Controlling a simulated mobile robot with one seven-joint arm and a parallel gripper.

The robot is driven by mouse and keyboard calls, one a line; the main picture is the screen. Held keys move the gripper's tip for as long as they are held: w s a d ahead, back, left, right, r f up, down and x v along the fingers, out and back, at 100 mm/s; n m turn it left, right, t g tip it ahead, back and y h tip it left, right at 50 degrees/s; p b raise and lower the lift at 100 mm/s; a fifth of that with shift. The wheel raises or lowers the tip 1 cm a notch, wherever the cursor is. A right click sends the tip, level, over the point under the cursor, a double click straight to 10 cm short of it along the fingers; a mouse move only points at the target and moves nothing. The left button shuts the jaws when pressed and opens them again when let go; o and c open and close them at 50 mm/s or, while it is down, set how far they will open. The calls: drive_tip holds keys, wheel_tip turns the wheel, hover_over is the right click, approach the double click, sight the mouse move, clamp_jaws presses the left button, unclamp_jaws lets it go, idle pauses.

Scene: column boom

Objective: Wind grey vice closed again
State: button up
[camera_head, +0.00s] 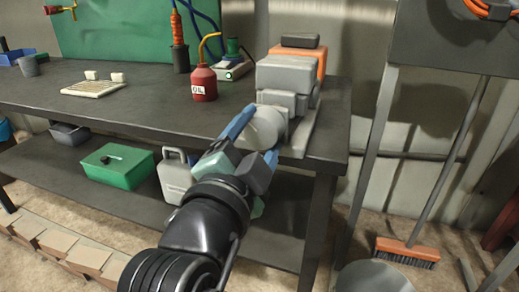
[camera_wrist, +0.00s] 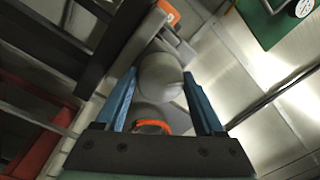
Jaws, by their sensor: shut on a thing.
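The grey vice (camera_head: 287,74) sits at the right end of the dark workbench, with blocky grey jaws and an orange part behind them. A rounded grey knob-like part (camera_head: 266,126) is at its near end. My gripper (camera_head: 259,136) has its two blue fingers on either side of this part and is shut on it. In the wrist view the rounded part (camera_wrist: 162,78) lies between the blue fingers of my gripper (camera_wrist: 162,98), with an orange band below it. The fingers hide part of the vice's front, and I cannot tell how wide the jaw gap is.
On the workbench (camera_head: 130,108) stand a red oil can (camera_head: 203,84) and a pale slatted tray (camera_head: 95,89). A green box (camera_head: 118,166) and a grey jug (camera_head: 174,175) are on the lower shelf. An orange broom (camera_head: 407,250) stands right of the bench.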

drive_tip(key=m+b, duration=0.1)
drive_tip(key=m, duration=0.1)
drive_tip(key=m+b, duration=0.2)
drive_tip(key=shift+a+f+m+h, duration=0.1)
drive_tip(key=shift+f+m+h, duration=0.1)
drive_tip(key=shift+m+h, duration=0.15)
drive_tip(key=shift+r+m+b, duration=0.2)
drive_tip(key=shift+m+b, duration=1.55)
drive_tip(key=shift+m, duration=0.7)
drive_tip(key=shift+r, duration=0.1)
drive_tip(key=o, duration=1.4)
drive_tip(key=shift+w, duration=0.1)
drive_tip(key=shift+c, duration=0.2)
drive_tip(key=b+v, duration=0.6)
drive_tip(key=v, duration=0.7)
